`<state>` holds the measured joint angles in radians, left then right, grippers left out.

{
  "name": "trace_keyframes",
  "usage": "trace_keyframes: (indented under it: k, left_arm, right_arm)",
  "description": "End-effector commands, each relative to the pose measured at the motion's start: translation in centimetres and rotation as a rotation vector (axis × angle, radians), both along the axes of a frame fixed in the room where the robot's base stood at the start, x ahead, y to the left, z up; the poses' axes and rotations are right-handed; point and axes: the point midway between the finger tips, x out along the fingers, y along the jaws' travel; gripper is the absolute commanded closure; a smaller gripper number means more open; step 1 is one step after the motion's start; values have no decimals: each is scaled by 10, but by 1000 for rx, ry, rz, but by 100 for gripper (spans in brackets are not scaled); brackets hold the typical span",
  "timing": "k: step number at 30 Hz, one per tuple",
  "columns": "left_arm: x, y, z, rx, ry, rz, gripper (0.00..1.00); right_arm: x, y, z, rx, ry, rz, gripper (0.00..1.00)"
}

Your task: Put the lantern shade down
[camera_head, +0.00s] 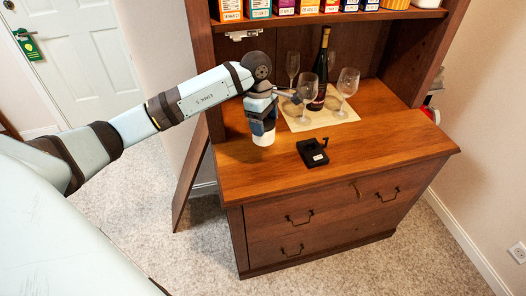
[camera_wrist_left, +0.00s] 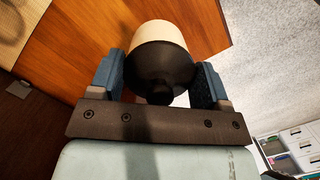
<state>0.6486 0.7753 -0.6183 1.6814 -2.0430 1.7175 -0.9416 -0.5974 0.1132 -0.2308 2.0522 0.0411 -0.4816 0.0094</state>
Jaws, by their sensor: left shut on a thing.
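My left gripper (camera_head: 262,120) is over the left part of the wooden hutch counter. It is shut on the lantern shade (camera_head: 263,138), whose pale lower part shows below the fingers. In the left wrist view the shade (camera_wrist_left: 158,32) has a cream rim and a dark body, held between the two blue fingers of the gripper (camera_wrist_left: 160,82). I cannot tell whether the shade touches the counter. A black lantern base (camera_head: 312,152) with a small upright hook stands on the counter to the right of the shade. My right gripper is not in view.
A cream mat (camera_head: 345,116) behind holds a dark bottle (camera_head: 321,70) and stemmed glasses (camera_head: 347,82). The counter's front (camera_head: 255,180) and right side are clear. A wooden panel (camera_head: 190,185) leans at the left.

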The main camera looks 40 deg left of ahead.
Motion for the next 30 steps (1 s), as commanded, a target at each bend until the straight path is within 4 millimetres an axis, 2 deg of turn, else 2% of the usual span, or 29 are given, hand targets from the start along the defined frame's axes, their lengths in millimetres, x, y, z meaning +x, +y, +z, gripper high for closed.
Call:
trace_keyframes:
  k: [1,3,9,16,23,30]
  left_arm:
    - [-1,-1,-15,-2,6,0,53]
    - [-1,-1,-33,-2,5,1,53]
    - [-1,0,-70,-1,2,1,53]
    - [0,0,-86,0,2,1,53]
    - [-1,0,-118,-1,2,1,53]
    - [0,0,-120,0,-1,0,53]
  right_arm:
    - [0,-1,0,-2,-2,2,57]
    - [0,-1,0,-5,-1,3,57]
    - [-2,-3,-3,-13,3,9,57]
    - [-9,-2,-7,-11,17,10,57]
    - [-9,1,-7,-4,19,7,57]
    - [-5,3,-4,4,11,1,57]
